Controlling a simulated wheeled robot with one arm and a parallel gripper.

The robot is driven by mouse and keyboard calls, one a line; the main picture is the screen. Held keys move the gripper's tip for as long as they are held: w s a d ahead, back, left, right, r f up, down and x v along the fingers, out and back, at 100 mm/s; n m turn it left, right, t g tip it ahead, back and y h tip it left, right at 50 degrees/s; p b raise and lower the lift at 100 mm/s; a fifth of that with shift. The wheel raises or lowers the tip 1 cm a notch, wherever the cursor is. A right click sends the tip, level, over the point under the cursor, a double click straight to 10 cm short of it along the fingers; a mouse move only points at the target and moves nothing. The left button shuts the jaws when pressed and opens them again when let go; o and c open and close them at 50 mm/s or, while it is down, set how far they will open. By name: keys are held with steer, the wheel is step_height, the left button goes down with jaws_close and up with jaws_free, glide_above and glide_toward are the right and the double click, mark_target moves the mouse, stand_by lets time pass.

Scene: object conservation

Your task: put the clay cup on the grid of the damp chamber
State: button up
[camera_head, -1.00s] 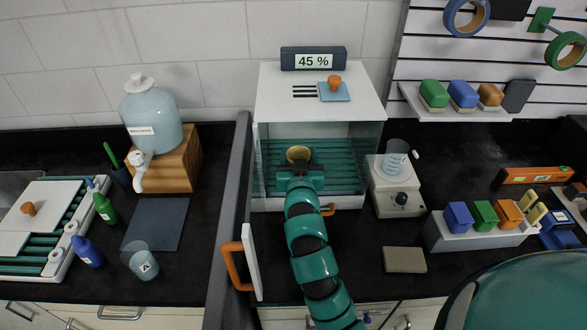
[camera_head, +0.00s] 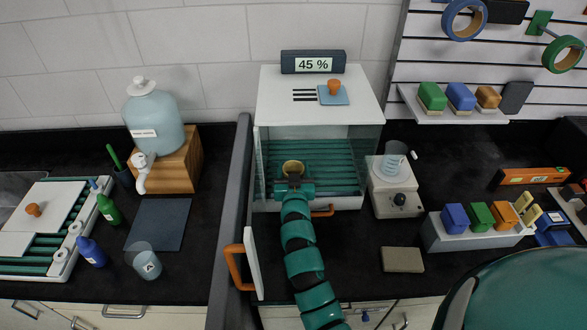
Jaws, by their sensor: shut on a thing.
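The clay cup (camera_head: 293,167) is tan and round, seen from above at the mouth of the damp chamber. My gripper (camera_head: 293,178) is shut on it, and the arm reaches in from the front. The damp chamber (camera_head: 318,95) is a white box with clear sides, its front open and its white door (camera_head: 252,262) swung out to the left. The green slatted grid (camera_head: 335,165) lies inside and looks bare behind and beside the cup. I cannot tell whether the cup touches the grid.
The door's orange handle (camera_head: 234,266) sticks out left of my arm. A small white device (camera_head: 395,185) with a beaker (camera_head: 396,158) stands close right of the chamber. A grey-brown block (camera_head: 402,260) lies on the black counter at front right. A dark raised divider (camera_head: 232,200) runs along the left.

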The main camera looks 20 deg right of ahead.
steer(key=shift+f, duration=0.15)
steer(key=o, duration=1)
steer(key=shift+o, duration=0.2)
steer(key=shift+r, duration=0.3)
steer(key=b+v, duration=0.5)
steer(key=v, duration=0.7)
steer(key=shift+f, duration=0.1)
